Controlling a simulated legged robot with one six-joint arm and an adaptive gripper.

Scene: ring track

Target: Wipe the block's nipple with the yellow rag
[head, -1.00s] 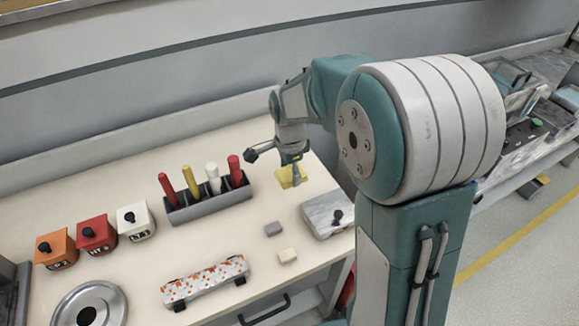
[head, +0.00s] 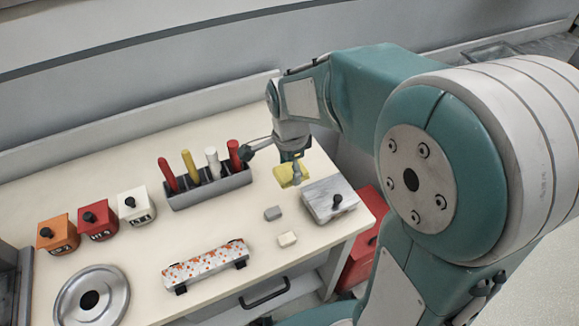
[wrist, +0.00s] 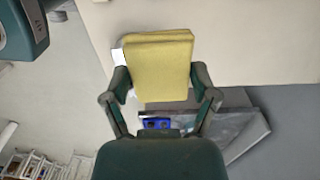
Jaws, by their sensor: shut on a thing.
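The yellow rag (head: 287,175) is in my gripper (head: 292,164), just behind and to the left of the grey block (head: 320,205) in the head view. The block stands near the table's right edge, with a dark knob-like nipple (head: 337,200) on it. In the wrist view the rag (wrist: 162,60) sits as a flat pad between the two fingers of my gripper (wrist: 161,90). The rag looks apart from the nipple. Whether its underside touches the table is unclear. The nipple cannot be made out in the wrist view.
A dark holder (head: 210,188) with red, yellow and white sticks stands left of the rag. Two small pieces, grey (head: 272,213) and cream (head: 287,239), lie in front.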

